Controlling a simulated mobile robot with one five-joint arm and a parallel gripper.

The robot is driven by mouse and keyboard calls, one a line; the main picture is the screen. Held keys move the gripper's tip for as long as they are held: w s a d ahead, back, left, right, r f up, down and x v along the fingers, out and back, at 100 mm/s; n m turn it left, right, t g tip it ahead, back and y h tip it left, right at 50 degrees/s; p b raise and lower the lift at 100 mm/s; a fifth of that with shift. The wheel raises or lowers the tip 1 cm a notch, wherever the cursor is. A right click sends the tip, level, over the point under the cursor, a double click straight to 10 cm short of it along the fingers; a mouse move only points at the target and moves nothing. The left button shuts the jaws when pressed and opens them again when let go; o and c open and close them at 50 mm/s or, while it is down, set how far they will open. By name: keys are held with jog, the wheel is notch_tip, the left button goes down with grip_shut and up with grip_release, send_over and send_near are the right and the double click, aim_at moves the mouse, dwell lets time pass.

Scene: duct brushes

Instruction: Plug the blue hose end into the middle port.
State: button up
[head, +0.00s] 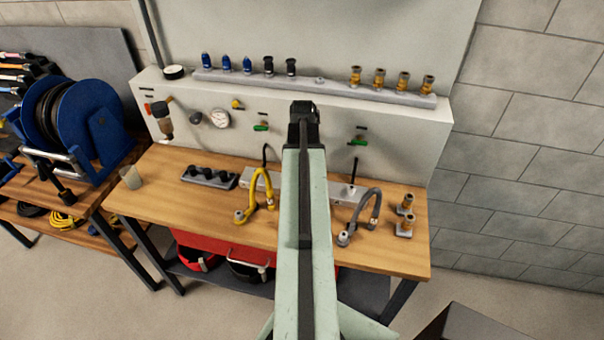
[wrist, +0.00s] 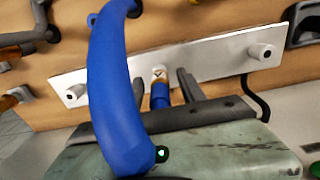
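The blue hose (wrist: 118,85) arches close to the camera in the wrist view. Its blue end (wrist: 160,95) with a brass tip points at the middle port (wrist: 159,72) of a pale plate (wrist: 212,60). The tip meets the port's mouth; how deep it sits I cannot tell. My gripper (wrist: 162,85) has its dark fingers apart on either side of the hose end, with a gap showing on the right; the hose partly hides the left finger. In the head view my gripper (head: 303,112) and arm hide the blue hose and middle port.
A yellow hose (head: 265,190) and a grey hose (head: 375,208) stand on the bench (head: 160,205) either side of my arm. Brass fittings (head: 405,222) stand at right. A grey block of black knobs (head: 210,178) and a cup (head: 131,177) are at left.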

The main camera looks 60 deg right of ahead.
jog(key=shift+r, duration=0.15)
notch_tip(320, 180, up, 8)
jog(key=p, duration=0.8)
jog(key=shift+f, duration=0.2)
